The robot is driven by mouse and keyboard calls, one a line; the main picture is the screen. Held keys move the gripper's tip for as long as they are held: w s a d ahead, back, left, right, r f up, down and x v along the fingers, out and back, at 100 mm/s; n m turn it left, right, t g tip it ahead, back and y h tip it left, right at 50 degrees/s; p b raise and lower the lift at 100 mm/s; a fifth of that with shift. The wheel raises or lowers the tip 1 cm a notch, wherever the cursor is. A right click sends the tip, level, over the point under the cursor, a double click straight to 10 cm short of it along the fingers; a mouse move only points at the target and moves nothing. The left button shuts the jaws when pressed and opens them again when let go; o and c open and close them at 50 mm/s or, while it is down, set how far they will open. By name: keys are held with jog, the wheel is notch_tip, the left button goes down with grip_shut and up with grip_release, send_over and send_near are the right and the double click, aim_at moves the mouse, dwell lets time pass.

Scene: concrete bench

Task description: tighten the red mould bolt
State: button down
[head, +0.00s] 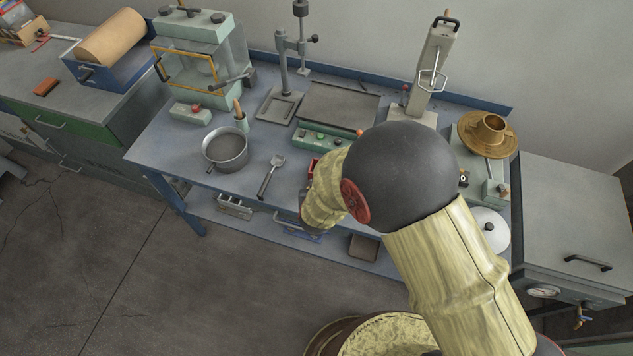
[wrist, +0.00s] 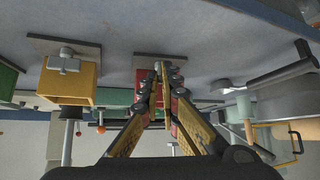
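The red mould (wrist: 181,105) shows in the wrist view behind my fingers, its plate against the bench top. Its grey bolt (wrist: 143,57) is at the fingertips, partly covered by them. My gripper (wrist: 161,67) has its fingers drawn close together, with the tips at the bolt; the contact itself is small and partly hidden. In the head view a bit of the red mould (head: 313,166) shows beside my arm, which hides the gripper and bolt.
A yellow mould (wrist: 65,84) with a grey bolt stands left of the red one in the wrist view, with a green mould (wrist: 8,78) beyond. In the head view a pot (head: 225,150) and a scoop (head: 271,174) lie left of my arm.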

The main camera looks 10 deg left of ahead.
jog(key=m+h+p, duration=0.1)
jog(key=p, duration=0.1)
jog(key=m+p, duration=0.1)
jog(key=p, duration=0.1)
jog(key=m+h+p, duration=0.1)
jog(key=p, duration=0.1)
jog(key=shift+a+r+h, duration=0.3)
jog(key=shift+a+r, duration=0.05)
jog(key=shift+a, duration=0.05)
jog(key=m+h+p, duration=0.1)
jog(key=p, duration=0.1)
jog(key=m+h+p, duration=0.1)
jog(key=m+p, duration=0.1)
jog(key=shift+w+a+f+m+p, duration=0.1)
jog(key=shift+a+f+m+p, duration=0.1)
jog(key=shift+m+p, duration=0.15)
jog(key=shift+m+g+h+p, duration=0.3)
jog(key=shift+m+h+p, duration=0.05)
jog(key=shift+h+p, duration=0.3)
jog(key=shift+a+f, duration=0.1)
jog(key=c, duration=2.3)
grip_release()
jog(key=v, duration=1.2)
